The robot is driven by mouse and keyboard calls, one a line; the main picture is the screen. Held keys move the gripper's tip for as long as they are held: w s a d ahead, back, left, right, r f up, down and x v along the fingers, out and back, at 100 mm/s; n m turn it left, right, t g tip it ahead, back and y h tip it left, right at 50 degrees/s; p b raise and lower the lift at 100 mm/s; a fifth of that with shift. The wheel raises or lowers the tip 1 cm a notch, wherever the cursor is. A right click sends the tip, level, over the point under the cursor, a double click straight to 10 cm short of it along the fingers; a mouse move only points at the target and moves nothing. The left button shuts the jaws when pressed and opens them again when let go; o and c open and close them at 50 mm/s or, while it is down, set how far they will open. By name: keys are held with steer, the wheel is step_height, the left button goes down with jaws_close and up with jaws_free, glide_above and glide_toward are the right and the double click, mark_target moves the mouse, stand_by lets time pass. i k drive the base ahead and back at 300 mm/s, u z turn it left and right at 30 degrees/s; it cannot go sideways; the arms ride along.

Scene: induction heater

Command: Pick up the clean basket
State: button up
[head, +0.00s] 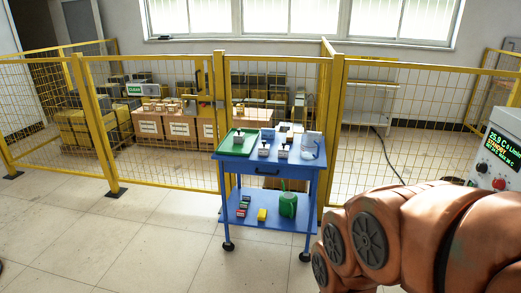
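No thing in the head view can be told for certain as the clean basket. A green shallow tray (227,148) sits on the left of the top of a blue cart, with a small dark and white item in it. A green sign reading CLEAN (134,89) shows behind the yellow fence, among stacked boxes. My orange arm fills the lower right. My gripper is out of view, so its place and state are hidden.
The blue cart (263,170) holds several small white items on top and a green watering can or jug (288,205) below. Yellow mesh fence (150,150) stands behind it. A machine with a lit display (503,150) is at right. Floor at left front (120,240) is clear.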

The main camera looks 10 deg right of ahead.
mark_target(282, 150)
steer(key=u, duration=0.8)
steer(key=i, duration=0.75)
steer(key=u, duration=0.6)
steer(key=i, duration=0.8)
steer(key=z, duration=0.8)
steer(key=i, duration=0.7)
steer(key=z, duration=0.75)
